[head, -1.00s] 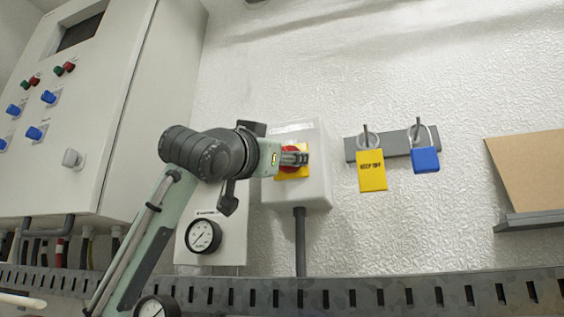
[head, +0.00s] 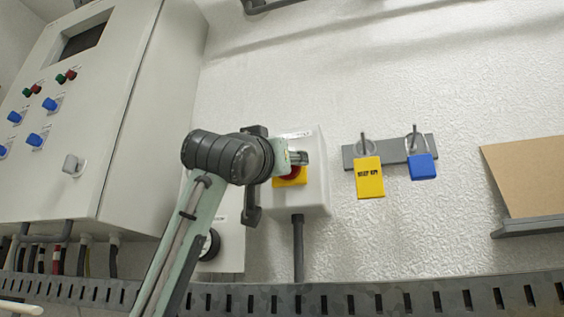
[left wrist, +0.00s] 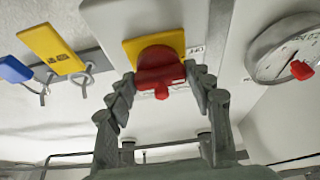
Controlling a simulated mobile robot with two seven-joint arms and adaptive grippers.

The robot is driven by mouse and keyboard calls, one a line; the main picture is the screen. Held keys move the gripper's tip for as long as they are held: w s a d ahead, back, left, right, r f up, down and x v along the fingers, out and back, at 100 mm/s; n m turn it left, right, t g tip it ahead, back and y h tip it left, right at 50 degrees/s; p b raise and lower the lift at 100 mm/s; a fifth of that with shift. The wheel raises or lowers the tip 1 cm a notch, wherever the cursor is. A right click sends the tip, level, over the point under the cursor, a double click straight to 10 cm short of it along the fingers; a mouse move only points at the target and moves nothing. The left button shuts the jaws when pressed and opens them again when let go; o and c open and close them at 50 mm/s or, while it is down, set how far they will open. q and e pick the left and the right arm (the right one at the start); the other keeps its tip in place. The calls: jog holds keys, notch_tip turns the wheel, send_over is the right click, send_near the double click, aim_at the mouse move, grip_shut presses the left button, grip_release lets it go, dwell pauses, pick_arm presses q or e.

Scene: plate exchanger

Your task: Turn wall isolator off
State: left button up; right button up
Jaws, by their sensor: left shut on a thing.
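The wall isolator is a pale grey box (head: 313,190) on the wall, with a yellow plate (head: 288,182) and a red rotary knob (head: 291,173). In the left wrist view the red knob (left wrist: 160,66) sits on the yellow plate (left wrist: 131,50), its small tab toward the bottom of the picture. My left gripper (head: 299,158) is at the box front, covering part of the knob. In the left wrist view its fingers (left wrist: 161,80) are closed on either side of the knob. My right gripper is in neither view.
A yellow padlock (head: 369,178) and a blue padlock (head: 422,168) hang on a grey rack right of the isolator. A large control cabinet (head: 150,130) stands left. A gauge (left wrist: 285,55) is close beside the isolator. A slotted rail (head: 400,298) runs below.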

pick_arm(q)
jog(key=o, duration=1.1)
jog(key=shift+o, duration=0.2)
jog(key=v, duration=1.2)
